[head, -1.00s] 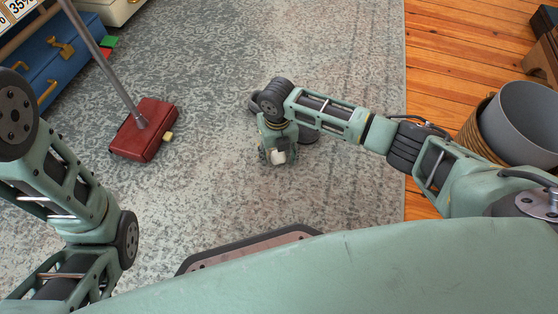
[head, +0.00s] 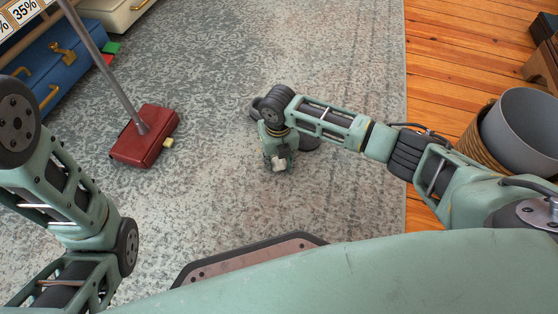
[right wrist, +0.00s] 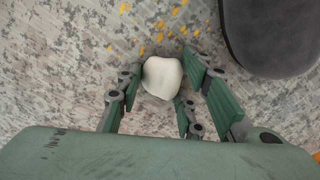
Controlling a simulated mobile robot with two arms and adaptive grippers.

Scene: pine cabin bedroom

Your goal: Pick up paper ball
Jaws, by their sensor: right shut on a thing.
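The paper ball (right wrist: 162,77) is a small off-white crumpled lump between the fingers of my right gripper (right wrist: 166,72) in the right wrist view. The fingers are shut on it, touching it from both sides. In the head view the ball (head: 279,166) shows as a small pale patch at the tip of my right gripper (head: 277,168), low over the patterned grey rug (head: 215,200). Whether it still touches the rug is unclear. My left arm shows at the left edge of the head view, but its gripper is out of frame.
A dark grey rounded object (right wrist: 268,35) lies close beside the gripper. The central rug is mostly clear.

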